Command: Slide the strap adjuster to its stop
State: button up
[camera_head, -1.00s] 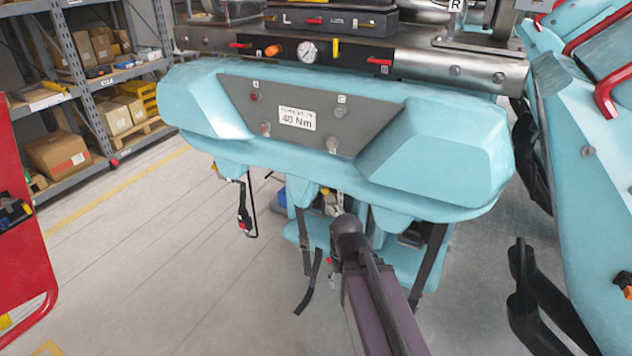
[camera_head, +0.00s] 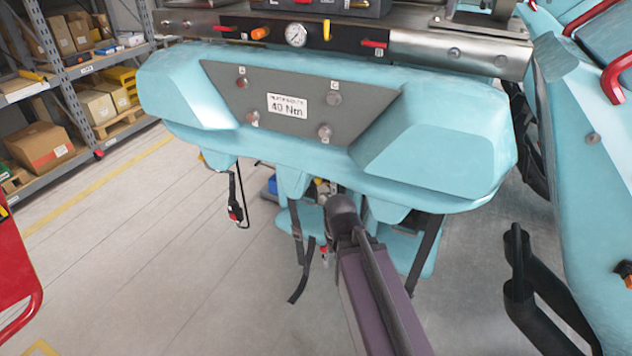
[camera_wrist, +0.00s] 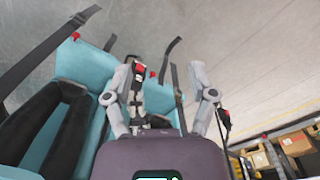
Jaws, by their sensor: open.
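In the wrist view my gripper (camera_wrist: 160,76) is open, its two grey fingers spread apart. A black strap with metal fittings (camera_wrist: 139,92) shows between the fingers, nearer the left one; I cannot tell whether they touch. Which fitting is the strap adjuster is too small to tell. Other black straps (camera_wrist: 178,88) hang by the teal seats. In the head view, straps (camera_head: 297,238) hang below the teal seat back, and another strap (camera_head: 426,245) hangs right of my arm. My arm reaches under the seat back there and my fingers are hidden.
A hanging cord with a red buckle (camera_head: 236,205) is left of my arm, and a red piece (camera_wrist: 226,116) shows beside my right finger. A teal car with black restraints (camera_head: 525,290) stands at right. Shelves with boxes (camera_head: 85,100) are at left. Floor between is clear.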

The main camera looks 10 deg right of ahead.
jog(key=w+d+f+n+t+h+b, duration=0.2)
jog(key=w+d+n+t+h+b, duration=0.1)
jog(key=w+n+h+b, duration=0.3)
jog(key=w+d+f+n+t+h+b, duration=0.3)
jog(key=w+n+h+b, duration=0.25)
jog(key=b, duration=0.35)
jog(key=w+a+r+n+t+b, duration=0.2)
jog(key=a+n+t+b, duration=0.3)
jog(key=n, duration=0.3)
jog(key=w+a+r+n+t+h+b, duration=0.1)
jog(key=w+a+r+n+t+b, duration=0.1)
jog(key=w+a+n+t+b, duration=0.3)
jog(key=a+n+t+b, duration=0.1)
jog(key=a+n+t, duration=0.1)
jog(key=a+n, duration=0.1)
jog(key=shift+w+r+n, duration=0.15)
jog(key=shift+w+n, duration=0.05)
jog(key=shift+n, duration=0.35)
jog(key=shift+w+r+h, duration=0.1)
jog(key=shift+h, duration=0.15)
jog(key=p+x, duration=0.5)
jog(key=x, duration=0.8)
jog(key=shift+w+d+r, duration=0.15)
jog(key=shift+w, duration=0.05)
jog(key=shift+c, duration=0.2)
